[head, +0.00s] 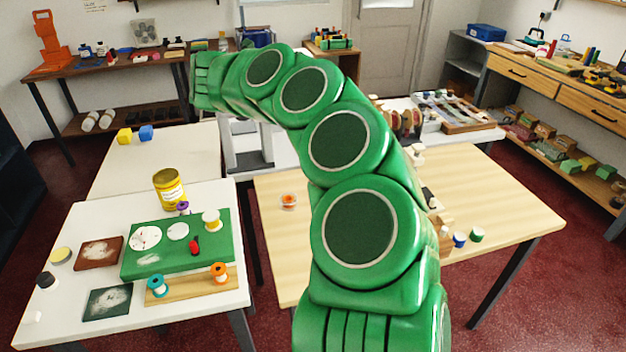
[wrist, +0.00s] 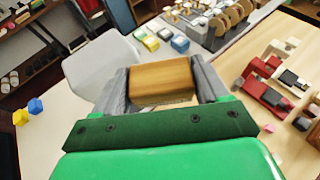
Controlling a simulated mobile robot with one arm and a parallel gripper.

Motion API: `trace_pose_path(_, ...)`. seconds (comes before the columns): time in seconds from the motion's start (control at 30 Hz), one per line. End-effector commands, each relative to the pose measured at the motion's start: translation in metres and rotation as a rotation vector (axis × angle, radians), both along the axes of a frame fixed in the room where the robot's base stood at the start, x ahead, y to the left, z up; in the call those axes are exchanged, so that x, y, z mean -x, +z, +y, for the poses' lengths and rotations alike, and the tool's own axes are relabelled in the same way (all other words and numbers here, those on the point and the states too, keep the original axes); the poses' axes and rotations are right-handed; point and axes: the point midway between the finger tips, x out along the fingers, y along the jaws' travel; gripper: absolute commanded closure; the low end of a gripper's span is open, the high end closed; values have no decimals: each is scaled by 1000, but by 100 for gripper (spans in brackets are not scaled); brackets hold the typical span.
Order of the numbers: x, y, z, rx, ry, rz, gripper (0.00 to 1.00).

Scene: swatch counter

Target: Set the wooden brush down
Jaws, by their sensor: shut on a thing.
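The wooden brush shows in the wrist view as a brown wooden block (wrist: 160,78) between the two grey fingers. My gripper (wrist: 162,82) is shut on it. Only its smooth wooden top and near side show; any bristles are hidden. In the wrist view the brush is held in front of a pale grey surface and the edge of a wooden table. What lies directly beneath it is hidden by my gripper. In the head view my green arm reaches up and to the left, and I cannot make out the brush there.
A white table (head: 110,175) at left carries a yellow cube (head: 124,136) and a blue cube (head: 146,132). A nearer white table (head: 75,225) holds a green board (head: 160,262), spools and a yellow can (head: 169,188). The wooden table (head: 500,200) has free room at its right.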

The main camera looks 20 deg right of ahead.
Motion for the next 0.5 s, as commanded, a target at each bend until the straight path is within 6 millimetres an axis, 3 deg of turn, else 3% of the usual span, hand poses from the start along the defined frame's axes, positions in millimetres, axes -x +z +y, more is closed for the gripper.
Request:
trace_pose_path(0.1, 9, -7, -45, -2, -160, -1, 56)
trace_pose_path(0.2, 19, -12, -70, -1, -259, -2, 56)
trace_pose_path(0.5, 43, -22, -119, -1, -459, 0, 56)
